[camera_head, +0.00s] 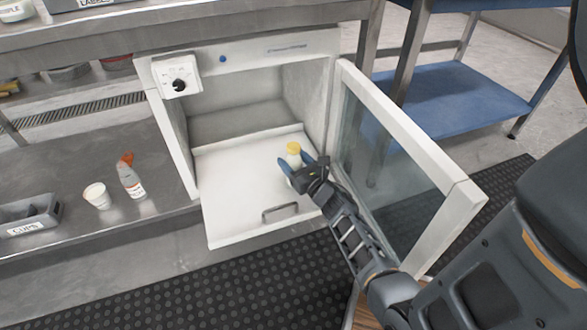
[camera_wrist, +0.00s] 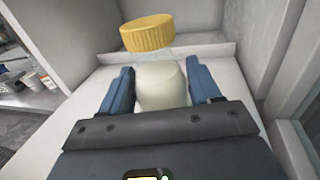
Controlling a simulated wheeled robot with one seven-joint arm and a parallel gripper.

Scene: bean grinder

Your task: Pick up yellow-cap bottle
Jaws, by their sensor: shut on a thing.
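The yellow-cap bottle (camera_head: 294,154) is a small bottle with a whitish body, at the right side of the pulled-out white tray (camera_head: 230,205) of the open cabinet. My gripper (camera_head: 296,166) reaches in from the lower right and is shut on the bottle. In the wrist view the bottle's pale body (camera_wrist: 162,84) is between the two blue fingers, with its ribbed yellow cap above them. The bottle looks upright. Its base is hidden by my gripper, so I cannot tell whether it touches the tray.
The cabinet's glass door (camera_head: 395,160) stands open, close to the right of my arm. A white cup (camera_head: 97,195), an orange-topped bottle (camera_head: 131,178) and a grey bin (camera_head: 28,215) stand on the metal shelf at left. The tray's left part is clear.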

